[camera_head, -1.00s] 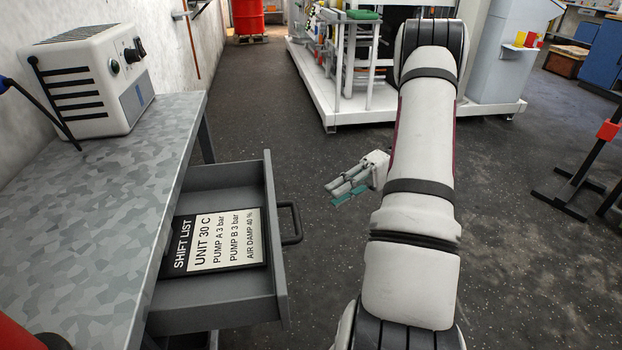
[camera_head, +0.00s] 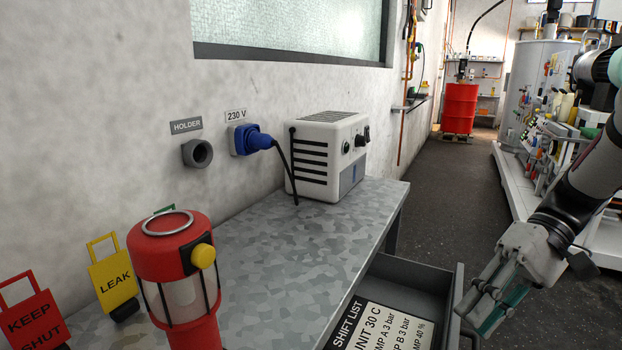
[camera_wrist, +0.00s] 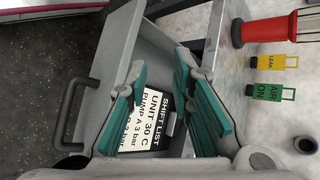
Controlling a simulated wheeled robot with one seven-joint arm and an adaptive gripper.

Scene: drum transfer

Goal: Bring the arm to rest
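My arm (camera_head: 590,180) reaches in from the right edge of the head view. My gripper (camera_head: 478,318) hangs at its end, close to the open drawer's handle side. In the wrist view my gripper (camera_wrist: 160,72) shows two teal-padded fingers standing apart with nothing between them. The open drawer (camera_wrist: 118,60) and the shift list (camera_wrist: 152,105) lying in it show behind the fingers. The fingertips appear clear of the drawer, but their exact height over it is unclear.
A grey workbench (camera_head: 270,245) carries a white power unit (camera_head: 325,150), a red lantern (camera_head: 175,260), and red "KEEP SHUT" (camera_head: 35,320) and yellow "LEAK" (camera_head: 113,280) tags. The drawer (camera_head: 410,275) juts out. A red drum (camera_head: 459,108) stands beyond open floor.

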